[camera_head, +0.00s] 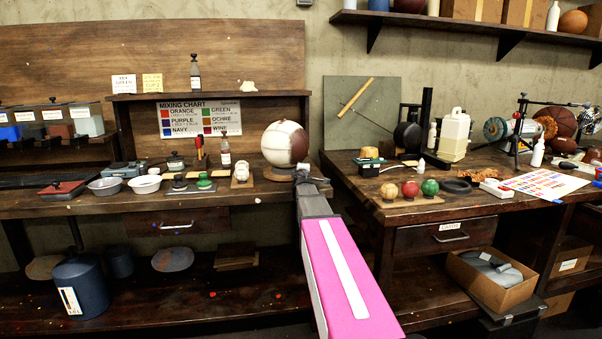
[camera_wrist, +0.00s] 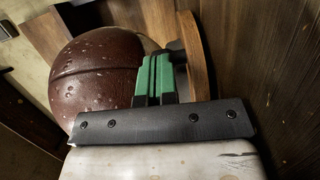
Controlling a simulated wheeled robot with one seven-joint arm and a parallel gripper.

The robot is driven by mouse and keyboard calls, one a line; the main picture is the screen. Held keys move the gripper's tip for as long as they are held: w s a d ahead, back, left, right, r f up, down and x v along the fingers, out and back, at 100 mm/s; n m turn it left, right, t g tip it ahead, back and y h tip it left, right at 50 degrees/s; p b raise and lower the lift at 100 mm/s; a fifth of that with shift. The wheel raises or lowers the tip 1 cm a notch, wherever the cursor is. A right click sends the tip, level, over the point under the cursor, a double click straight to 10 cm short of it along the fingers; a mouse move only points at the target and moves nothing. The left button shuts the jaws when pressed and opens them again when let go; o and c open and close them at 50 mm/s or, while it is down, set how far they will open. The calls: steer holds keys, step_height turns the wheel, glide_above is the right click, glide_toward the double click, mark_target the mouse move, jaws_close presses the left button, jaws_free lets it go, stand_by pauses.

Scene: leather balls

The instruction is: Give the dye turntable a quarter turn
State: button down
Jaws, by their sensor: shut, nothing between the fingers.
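The dye turntable (camera_head: 274,174) is a low wooden disc at the right end of the left bench. A large panelled ball (camera_head: 285,143) stands on it, pale with a brown part facing the head camera. In the wrist view the ball (camera_wrist: 95,82) shows a dark red-brown side, and the turntable's wooden rim (camera_wrist: 197,55) curves beside the fingers. My gripper (camera_head: 303,175) is at the turntable's front right edge. Its green-padded fingers (camera_wrist: 153,78) are together and empty. A dark piece lies by the fingertips; I cannot tell whether they touch it or the rim.
Bowls (camera_head: 146,184), small dye pots and a bottle (camera_head: 225,152) stand left of the turntable. Three small coloured balls on a board (camera_head: 408,200) stand on the right bench. A gap separates the benches, and my arm reaches through there.

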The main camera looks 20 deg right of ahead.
steer(key=shift+w+d, duration=1.1)
steer(key=shift+d, duration=0.25)
steer(key=shift+w+d+r+y, duration=0.1)
steer(key=shift+w+d+y, duration=0.2)
steer(key=shift+d, duration=0.05)
steer(key=shift+w+d+r+n+t+y, duration=0.15)
steer(key=shift+w+d+n+t+y, duration=0.15)
steer(key=shift+n+t+y, duration=0.3)
steer(key=shift+w+n+y, duration=0.2)
steer(key=shift+n+y, duration=0.3)
steer(key=shift+y, duration=0.2)
steer(key=shift+w+d+f+n+y, duration=0.15)
steer(key=shift+w+f+n+y, duration=0.1)
steer(key=shift+n+y, duration=0.2)
steer(key=shift+w+d+y, duration=0.2)
steer(key=shift+w+y, duration=0.05)
steer(key=shift+w, duration=0.2)
